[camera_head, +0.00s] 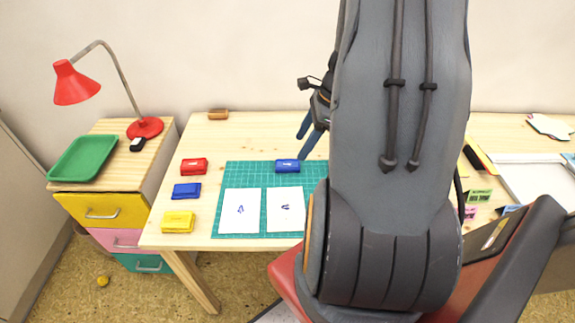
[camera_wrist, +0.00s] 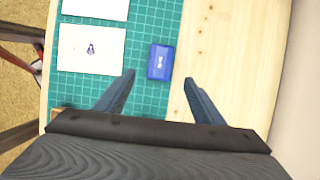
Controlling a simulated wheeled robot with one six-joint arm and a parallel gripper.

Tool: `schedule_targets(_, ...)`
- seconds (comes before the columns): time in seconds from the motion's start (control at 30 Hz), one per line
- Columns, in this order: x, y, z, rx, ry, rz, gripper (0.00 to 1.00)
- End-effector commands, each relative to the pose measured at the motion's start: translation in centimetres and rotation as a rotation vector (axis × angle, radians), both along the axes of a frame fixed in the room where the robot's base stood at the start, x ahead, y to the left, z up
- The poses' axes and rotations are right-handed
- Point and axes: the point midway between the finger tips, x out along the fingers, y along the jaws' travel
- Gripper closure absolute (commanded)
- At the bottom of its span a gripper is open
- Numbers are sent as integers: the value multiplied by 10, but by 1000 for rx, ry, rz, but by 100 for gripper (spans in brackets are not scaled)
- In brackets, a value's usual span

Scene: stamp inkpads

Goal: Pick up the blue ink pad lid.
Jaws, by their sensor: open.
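A small blue ink pad piece with white lettering (camera_head: 287,166), which looks like the lid, lies flat on the green cutting mat (camera_head: 255,178) near its back edge. In the wrist view the blue piece (camera_wrist: 161,62) lies just beyond the fingertips, between their lines. My gripper (camera_head: 301,147) is open and empty, behind and just above the piece in the head view. In the wrist view its two fingers (camera_wrist: 159,78) stand apart, touching nothing. A second blue ink pad (camera_head: 187,190) sits on the table left of the mat.
A red ink pad (camera_head: 194,166) and a yellow ink pad (camera_head: 178,222) stand left of the mat. Two white papers with blue marks, a left sheet (camera_head: 239,220) and a right sheet (camera_head: 285,219), lie on the mat. Bare wood (camera_wrist: 232,50) lies beside the mat.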

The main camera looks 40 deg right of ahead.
Motion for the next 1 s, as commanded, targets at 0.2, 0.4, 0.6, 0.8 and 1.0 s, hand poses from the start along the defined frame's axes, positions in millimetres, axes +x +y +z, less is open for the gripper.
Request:
schedule_targets(0.2, 4, 5, -20, 8, 4, -16, 38)
schedule_targets(0.4, 7, 10, -37, 7, 5, -14, 38)
schedule_targets(0.6, 12, 18, -61, 5, 4, -13, 38)
schedule_targets(0.8, 15, 21, -73, 4, 2, -12, 38)
schedule_targets(1.0, 15, 21, -73, 3, 1, -13, 38)
